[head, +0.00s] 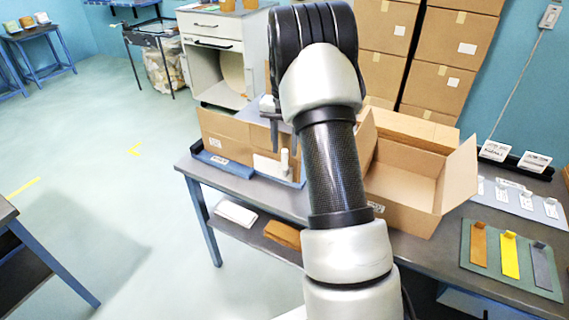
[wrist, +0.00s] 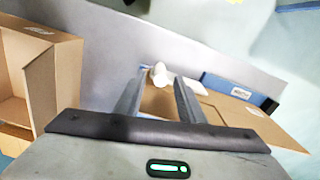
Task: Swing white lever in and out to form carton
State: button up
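The white lever (head: 284,165) stands upright at the near right side of the left carton (head: 225,138), in the head view. In the wrist view its rounded white end (wrist: 160,73) shows just past the fingertips, between them in the picture; I cannot tell whether they touch it. The carton sits at a blue fixture (head: 212,160); the fixture's labelled side (wrist: 236,87) shows at the right in the wrist view. A brown carton panel (wrist: 240,122) lies below it. My gripper (wrist: 158,90) is open, its two fingers apart; in the head view my arm partly hides it.
A large open carton (head: 410,185) stands right of my arm on the grey table. Coloured strips (head: 510,255) lie on a green mat at the right. Stacked closed cartons (head: 440,60) and a white cabinet (head: 215,60) stand behind. The floor at the left is clear.

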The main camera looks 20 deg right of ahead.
aim_at(285, 171)
notch_tip(285, 171, down, 7)
jog(key=shift+r, duration=0.1)
dwell(0.3)
grip_shut()
